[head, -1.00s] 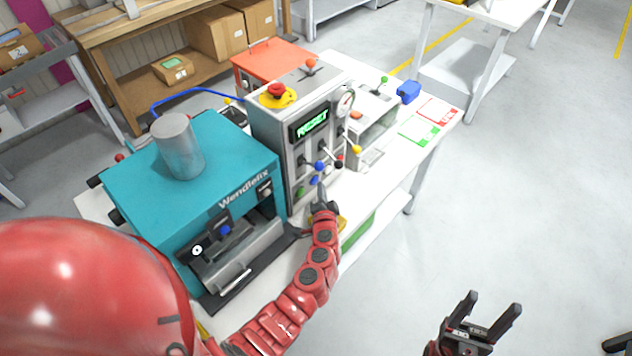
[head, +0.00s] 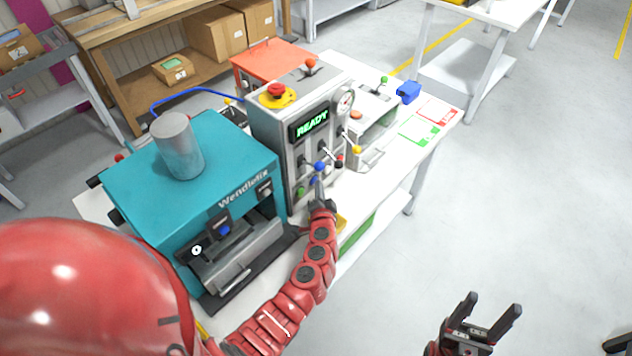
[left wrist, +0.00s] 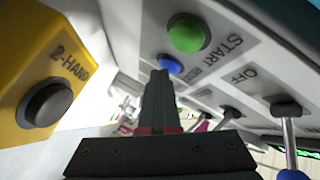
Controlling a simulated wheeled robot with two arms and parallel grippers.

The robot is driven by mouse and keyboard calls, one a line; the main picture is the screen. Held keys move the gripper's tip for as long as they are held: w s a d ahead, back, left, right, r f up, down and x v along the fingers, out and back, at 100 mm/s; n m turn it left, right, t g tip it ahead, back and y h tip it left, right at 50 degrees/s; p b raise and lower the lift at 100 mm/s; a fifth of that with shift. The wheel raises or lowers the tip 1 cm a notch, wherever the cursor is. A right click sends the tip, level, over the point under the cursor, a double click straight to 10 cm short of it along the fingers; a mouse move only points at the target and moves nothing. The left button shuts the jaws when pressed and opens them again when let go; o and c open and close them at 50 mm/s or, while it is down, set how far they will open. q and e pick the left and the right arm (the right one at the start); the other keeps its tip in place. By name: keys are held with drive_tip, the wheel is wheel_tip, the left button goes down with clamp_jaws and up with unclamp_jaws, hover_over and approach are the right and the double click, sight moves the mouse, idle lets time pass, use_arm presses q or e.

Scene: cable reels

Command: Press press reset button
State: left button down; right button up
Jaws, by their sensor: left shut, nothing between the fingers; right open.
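The blue reset button (left wrist: 169,64) is a small round button on the grey press control panel, beside the green START button (left wrist: 187,33). In the head view it shows as a small blue spot (head: 313,181) low on the control box (head: 290,130). My left gripper (left wrist: 160,74) is shut and empty. Its fingertips are right at the button's near edge and overlap it slightly in the left wrist view; whether they touch it I cannot tell. The box display (head: 312,123) reads READY in green. My right gripper (head: 494,302) is open and empty over the floor, away from the table.
The teal Wendlefix press (head: 190,165) stands left of the box. A yellow 2-HAND box (left wrist: 48,85) with a dark button is close to the left fingers. Levers with blue, red and yellow knobs stick out above them. A red emergency stop (head: 276,91) sits on top.

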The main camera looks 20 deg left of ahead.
use_arm(q)
drive_tip(key=shift+s+d, duration=0.1)
drive_tip(key=shift+s+d+b, duration=0.2)
drive_tip(key=shift+d+b, duration=0.15)
drive_tip(key=shift+d, duration=0.3)
drive_tip(key=shift+s+d+f+b, duration=0.1)
drive_tip(key=shift+s+d+b, duration=0.1)
drive_tip(key=shift+d+b, duration=0.3)
drive_tip(key=shift+s+d+b, duration=0.15)
drive_tip(key=shift+s+d, duration=0.1)
drive_tip(key=shift+d, duration=0.45)
drive_tip(key=shift+s+d+f+b, duration=0.1)
drive_tip(key=shift+s+d+b, duration=0.1)
drive_tip(key=shift+d+b, duration=0.3)
drive_tip(key=shift+s+d+r, duration=0.2)
drive_tip(key=shift+s+d, duration=0.05)
drive_tip(key=shift+d, duration=0.45)
